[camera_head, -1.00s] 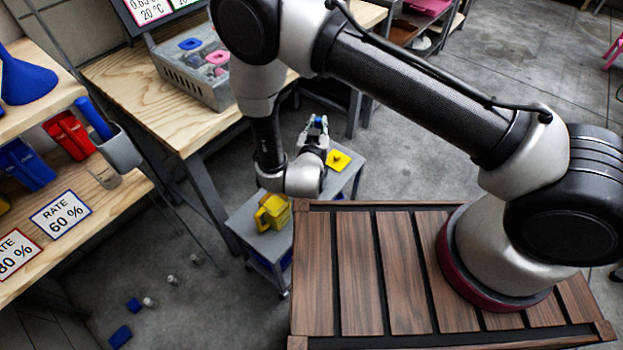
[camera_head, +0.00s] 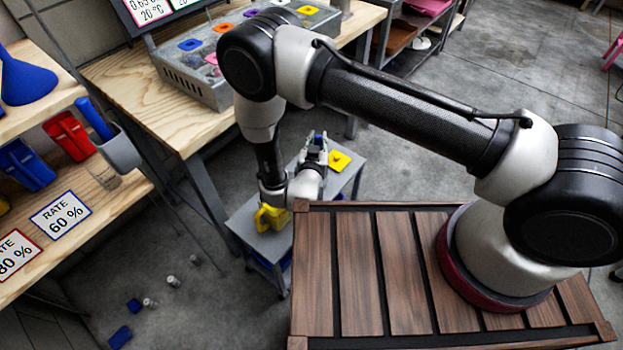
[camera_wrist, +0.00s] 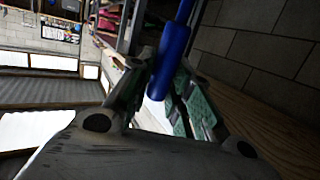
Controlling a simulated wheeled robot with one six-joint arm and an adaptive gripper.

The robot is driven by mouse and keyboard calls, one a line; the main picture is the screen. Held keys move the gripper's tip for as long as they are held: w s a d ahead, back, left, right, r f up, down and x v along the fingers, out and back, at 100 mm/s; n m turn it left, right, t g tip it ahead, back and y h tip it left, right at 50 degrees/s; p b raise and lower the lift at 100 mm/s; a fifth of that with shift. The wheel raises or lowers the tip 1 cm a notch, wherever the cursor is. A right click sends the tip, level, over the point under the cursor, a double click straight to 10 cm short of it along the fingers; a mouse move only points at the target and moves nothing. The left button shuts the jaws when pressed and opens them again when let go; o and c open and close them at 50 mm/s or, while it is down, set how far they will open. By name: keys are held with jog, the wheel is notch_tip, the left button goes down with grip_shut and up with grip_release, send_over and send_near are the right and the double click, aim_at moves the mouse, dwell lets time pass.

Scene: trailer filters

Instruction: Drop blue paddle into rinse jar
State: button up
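My gripper (camera_head: 316,146) is above the small grey cart, its fingers pointing up and away from the head camera. In the wrist view a blue rod-like handle, likely the blue paddle (camera_wrist: 170,62), runs between my fingers, which close in on it from both sides. Its rounded end lies near the palm and its far end leaves the top of the picture. Little of it shows in the head view.
A grey perforated tray (camera_head: 205,85) with coloured pieces sits on the wooden bench (camera_head: 135,105). The cart (camera_head: 343,181) carries a yellow jug (camera_head: 272,218) and a yellow square (camera_head: 340,160). A grey holder (camera_head: 120,152) with a blue handle hangs at the left shelf. Small pieces lie on the floor.

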jog(key=o, duration=0.3)
jog(key=shift+r, duration=0.1)
notch_tip(320, 180, up, 10)
jog(key=shift+f, duration=0.1)
dwell(0.5)
